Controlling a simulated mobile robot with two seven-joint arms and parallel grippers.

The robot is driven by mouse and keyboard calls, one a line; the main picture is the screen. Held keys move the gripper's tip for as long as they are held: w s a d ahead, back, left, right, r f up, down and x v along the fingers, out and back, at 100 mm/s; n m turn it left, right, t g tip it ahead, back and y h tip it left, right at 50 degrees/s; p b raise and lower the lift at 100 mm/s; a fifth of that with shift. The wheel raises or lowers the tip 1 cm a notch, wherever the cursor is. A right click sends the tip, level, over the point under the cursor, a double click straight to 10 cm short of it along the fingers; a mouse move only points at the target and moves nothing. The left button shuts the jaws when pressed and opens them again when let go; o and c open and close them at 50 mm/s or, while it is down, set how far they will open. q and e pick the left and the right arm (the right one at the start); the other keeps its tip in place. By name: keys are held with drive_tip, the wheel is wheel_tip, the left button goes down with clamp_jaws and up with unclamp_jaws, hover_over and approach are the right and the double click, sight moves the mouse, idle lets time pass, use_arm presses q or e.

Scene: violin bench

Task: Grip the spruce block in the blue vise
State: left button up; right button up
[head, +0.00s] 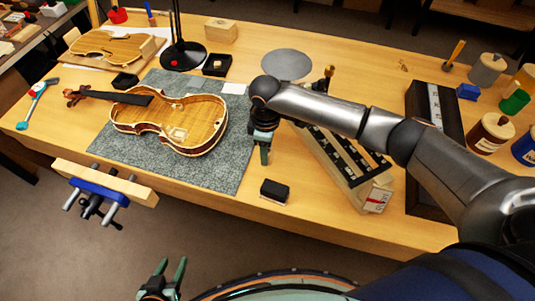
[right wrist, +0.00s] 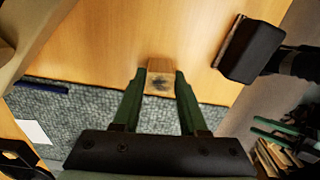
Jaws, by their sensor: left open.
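The blue vise (head: 100,189) is fixed to the front left edge of the bench, with a long pale wooden jaw. How far its jaws stand apart I cannot tell. In the right wrist view the small pale spruce block (right wrist: 160,79), with a dark smudge on its face, sits between the fingertips of my right gripper (right wrist: 160,82), which meet its sides. In the head view my right gripper (head: 264,152) is above the right edge of the grey mat, and hides the block. My left gripper (head: 166,272) is open and empty, low in front of the bench.
A violin body (head: 175,118) lies on the grey mat (head: 225,176), right of the vise. A black block (head: 274,191) lies near the front edge, close to my right gripper. A long case (head: 345,165) lies right of it. A lamp base (head: 184,56) and another wooden block (head: 221,31) stand behind.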

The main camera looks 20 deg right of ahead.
clamp_jaws()
idle(0.3)
